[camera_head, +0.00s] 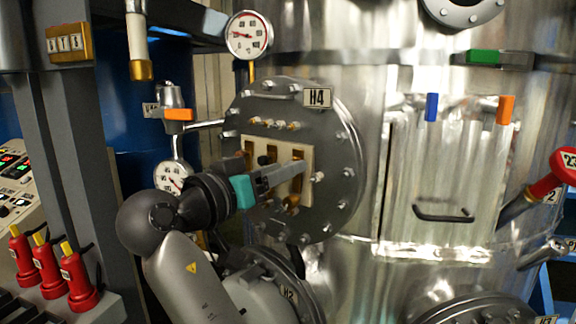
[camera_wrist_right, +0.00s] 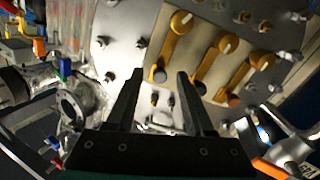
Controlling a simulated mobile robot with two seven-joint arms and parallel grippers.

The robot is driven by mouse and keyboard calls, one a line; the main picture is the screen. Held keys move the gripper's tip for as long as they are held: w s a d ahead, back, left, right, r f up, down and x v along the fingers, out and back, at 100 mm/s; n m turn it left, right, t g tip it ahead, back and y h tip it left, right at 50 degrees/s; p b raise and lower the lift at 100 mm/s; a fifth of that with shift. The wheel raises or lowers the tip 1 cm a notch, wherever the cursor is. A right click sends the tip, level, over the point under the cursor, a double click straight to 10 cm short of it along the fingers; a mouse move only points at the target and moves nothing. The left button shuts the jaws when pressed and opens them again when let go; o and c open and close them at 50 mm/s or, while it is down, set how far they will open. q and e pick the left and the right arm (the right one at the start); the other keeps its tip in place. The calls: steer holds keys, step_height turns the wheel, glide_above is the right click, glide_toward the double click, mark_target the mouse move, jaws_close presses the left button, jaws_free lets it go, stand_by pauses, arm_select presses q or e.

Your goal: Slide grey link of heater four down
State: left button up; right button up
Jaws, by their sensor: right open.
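The heater four flange (camera_head: 340,135), labelled H4, carries a pale panel with three upright brass slots. In the head view a brown knob (camera_head: 247,156) and a black knob (camera_head: 263,160) show at the left and middle links. My left gripper is not in view.
A gauge (camera_head: 249,36) stands above the flange, and another gauge (camera_head: 172,177) lies left of it. Bolts ring the flange. Below is the H2 flange (camera_head: 288,293), close to my right arm. A handled metal door (camera_head: 440,180) is on the right.

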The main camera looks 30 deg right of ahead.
steer(key=shift+a, duration=0.1)
steer(key=shift+c, duration=0.6)
jaws_close()
stand_by(0.8)
